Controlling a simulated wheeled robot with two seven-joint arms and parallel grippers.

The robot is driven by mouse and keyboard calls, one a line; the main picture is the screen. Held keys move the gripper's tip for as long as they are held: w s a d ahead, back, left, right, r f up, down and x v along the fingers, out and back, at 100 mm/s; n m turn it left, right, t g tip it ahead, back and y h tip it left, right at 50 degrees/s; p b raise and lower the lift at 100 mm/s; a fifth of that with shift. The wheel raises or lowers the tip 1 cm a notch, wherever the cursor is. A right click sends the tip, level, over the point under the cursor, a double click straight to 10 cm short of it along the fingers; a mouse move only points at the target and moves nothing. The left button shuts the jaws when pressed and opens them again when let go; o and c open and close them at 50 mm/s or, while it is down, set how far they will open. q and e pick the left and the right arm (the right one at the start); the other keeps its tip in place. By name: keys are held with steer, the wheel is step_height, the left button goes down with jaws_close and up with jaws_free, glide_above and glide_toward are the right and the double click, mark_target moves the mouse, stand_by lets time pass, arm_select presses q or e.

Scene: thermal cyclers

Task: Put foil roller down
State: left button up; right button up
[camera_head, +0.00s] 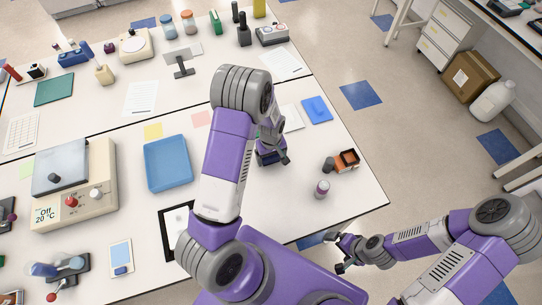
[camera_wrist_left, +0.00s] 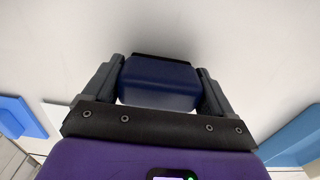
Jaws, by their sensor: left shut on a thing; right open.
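My left gripper (camera_head: 271,158) is over the right part of the white table, its arm reaching in from the front. In the left wrist view, my left gripper (camera_wrist_left: 162,88) is shut on a dark blue block-shaped thing, which I take for the foil roller (camera_wrist_left: 160,82). In the head view the foil roller is mostly hidden by the gripper and wrist. It is at or just above the table; I cannot tell if it touches. My right gripper (camera_head: 344,252) is open and empty, beyond the table's front right edge.
A blue tray (camera_head: 168,163) lies left of my left arm. A bright blue flat item (camera_head: 317,109) lies behind right of the left gripper. A thermal cycler (camera_head: 77,184) stands at left.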

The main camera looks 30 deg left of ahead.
arm_select(q)
steer(key=shift+f, duration=0.2)
steer(key=o, duration=0.9)
step_height(320, 180, up, 12)
steer(key=shift+r+p, duration=0.25)
steer(key=shift+p, duration=0.1)
